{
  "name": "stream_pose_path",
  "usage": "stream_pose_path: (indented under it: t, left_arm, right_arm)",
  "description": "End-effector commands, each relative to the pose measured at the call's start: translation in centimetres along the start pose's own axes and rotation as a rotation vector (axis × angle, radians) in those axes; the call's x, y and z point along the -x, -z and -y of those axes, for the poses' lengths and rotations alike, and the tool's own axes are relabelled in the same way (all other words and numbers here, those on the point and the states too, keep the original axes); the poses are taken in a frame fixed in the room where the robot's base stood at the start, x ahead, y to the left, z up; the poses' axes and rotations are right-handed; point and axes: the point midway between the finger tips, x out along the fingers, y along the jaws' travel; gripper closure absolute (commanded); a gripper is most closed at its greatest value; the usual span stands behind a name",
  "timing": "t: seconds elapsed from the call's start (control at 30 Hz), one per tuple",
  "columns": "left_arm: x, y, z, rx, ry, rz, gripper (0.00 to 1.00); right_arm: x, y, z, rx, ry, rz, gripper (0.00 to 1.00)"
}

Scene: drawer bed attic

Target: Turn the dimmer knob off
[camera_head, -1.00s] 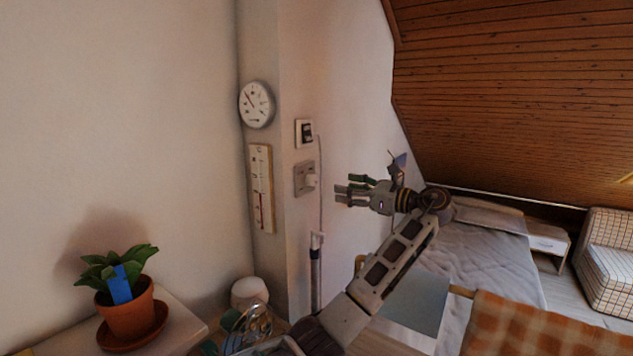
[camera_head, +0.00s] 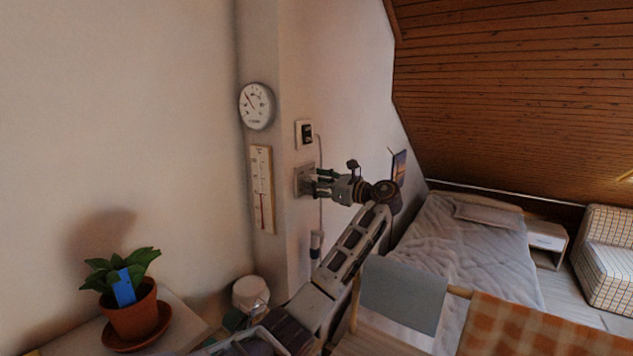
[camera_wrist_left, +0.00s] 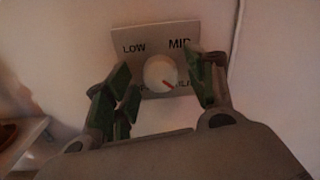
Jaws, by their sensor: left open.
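The dimmer plate (camera_head: 299,181) is a grey square on the wall column, below a switch. In the left wrist view the plate (camera_wrist_left: 151,40) carries the words LOW and MID, with lower lettering partly hidden. My left gripper (camera_head: 317,182) is at the plate in the head view. In the wrist view its green-padded fingers (camera_wrist_left: 165,88) are open, one on each side of the knob, with visible gaps. Contact with the plate cannot be told. My right gripper is not in view.
A switch (camera_head: 305,134) sits above the plate, with a thermometer (camera_head: 261,190) and round dial (camera_head: 256,106) to its left. A potted plant (camera_head: 131,315) stands lower left. A bed (camera_head: 463,250) and a rail with cloths (camera_head: 405,292) are right.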

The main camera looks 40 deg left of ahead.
Motion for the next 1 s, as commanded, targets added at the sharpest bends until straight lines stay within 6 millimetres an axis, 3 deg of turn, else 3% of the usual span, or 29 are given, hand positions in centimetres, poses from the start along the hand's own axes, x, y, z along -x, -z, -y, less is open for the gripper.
stream_pose_path:
  t: [0.33,0.7,1.0]
  left_arm:
    - [-0.23,0.05,-0.02,0.000,0.000,0.000,0.44]
    - [-0.20,0.05,-0.02,0.000,0.000,0.000,0.91]
    - [-0.19,0.06,-0.03,0.020,-0.001,0.000,0.91]
  right_arm:
    - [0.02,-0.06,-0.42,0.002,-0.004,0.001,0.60]
    - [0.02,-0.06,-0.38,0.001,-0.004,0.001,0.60]
    - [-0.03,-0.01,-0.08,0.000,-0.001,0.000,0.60]
